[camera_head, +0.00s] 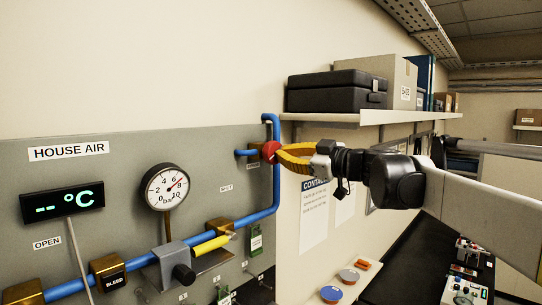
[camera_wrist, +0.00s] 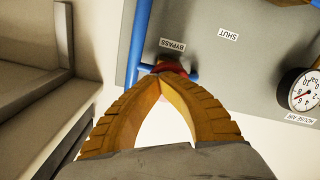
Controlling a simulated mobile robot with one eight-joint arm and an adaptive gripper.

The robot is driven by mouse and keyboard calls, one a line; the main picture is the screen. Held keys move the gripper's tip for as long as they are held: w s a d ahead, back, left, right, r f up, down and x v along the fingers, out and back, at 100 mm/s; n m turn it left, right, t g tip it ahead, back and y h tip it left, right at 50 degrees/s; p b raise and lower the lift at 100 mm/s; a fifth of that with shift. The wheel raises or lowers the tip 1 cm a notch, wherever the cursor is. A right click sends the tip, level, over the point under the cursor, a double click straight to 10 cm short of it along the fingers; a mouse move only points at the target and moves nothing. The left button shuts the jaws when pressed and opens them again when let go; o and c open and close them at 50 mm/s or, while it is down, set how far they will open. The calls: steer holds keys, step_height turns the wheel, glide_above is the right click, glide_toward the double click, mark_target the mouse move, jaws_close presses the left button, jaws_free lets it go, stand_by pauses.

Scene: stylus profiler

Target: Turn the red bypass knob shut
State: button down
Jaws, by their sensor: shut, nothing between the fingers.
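The red bypass knob (camera_head: 270,151) sits on a brass valve on a blue pipe at the right edge of the grey panel, in the head view. My gripper (camera_head: 280,153) reaches it from the right, its yellow fingers closed with the tips at the knob. In the wrist view the fingertips (camera_wrist: 158,76) meet in front of the red knob (camera_wrist: 172,67) and cover much of it. Whether the tips touch the knob cannot be told. A BYPASS label (camera_wrist: 172,45) and a SHUT label (camera_wrist: 228,33) are on the panel beside it.
The panel (camera_head: 110,205) carries a round gauge (camera_head: 167,187), a green display (camera_head: 62,201) and a yellow handle (camera_head: 210,244) on the lower blue pipe. A shelf (camera_head: 370,117) with a black case (camera_head: 337,91) is above my arm. A dark bench is at lower right.

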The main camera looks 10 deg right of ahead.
steer(key=n, duration=0.3)
steer(key=shift+r+n, duration=0.2)
steer(key=shift+n, duration=0.2)
steer(key=n, duration=0.4)
steer(key=shift+r+n, duration=0.25)
steer(key=shift+n, duration=0.15)
steer(key=c, duration=2.1)
jaws_free()
steer(key=shift+c, duration=0.2)
steer(key=o, duration=0.3)
steer(key=shift+s, duration=0.1)
